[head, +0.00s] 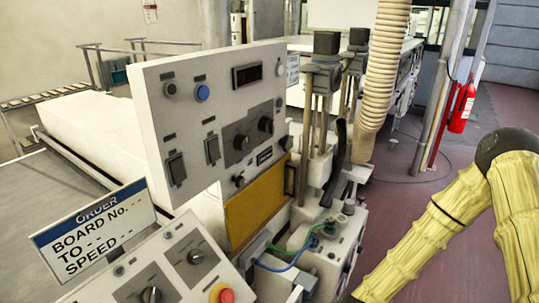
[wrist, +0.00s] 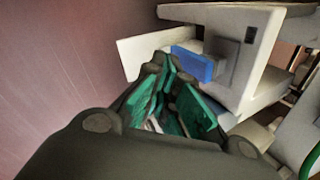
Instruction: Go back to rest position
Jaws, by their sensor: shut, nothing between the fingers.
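My gripper (wrist: 163,68) shows in the wrist view, its dark and green fingers closed together with nothing held. Behind the fingertips is a pale machine part with a blue block (wrist: 193,64) on its side. I cannot tell from this view whether the fingertips touch it. In the head view my arm in its yellow cover is bent at the right edge. The gripper itself is out of the head view.
A control panel (head: 205,120) with knobs and switches stands in the middle. An order sign (head: 95,231) and a red button (head: 225,295) are at lower left. A ribbed hose (head: 384,65) hangs behind. A fire extinguisher (head: 462,107) is at right. Reddish floor (head: 440,165) is open there.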

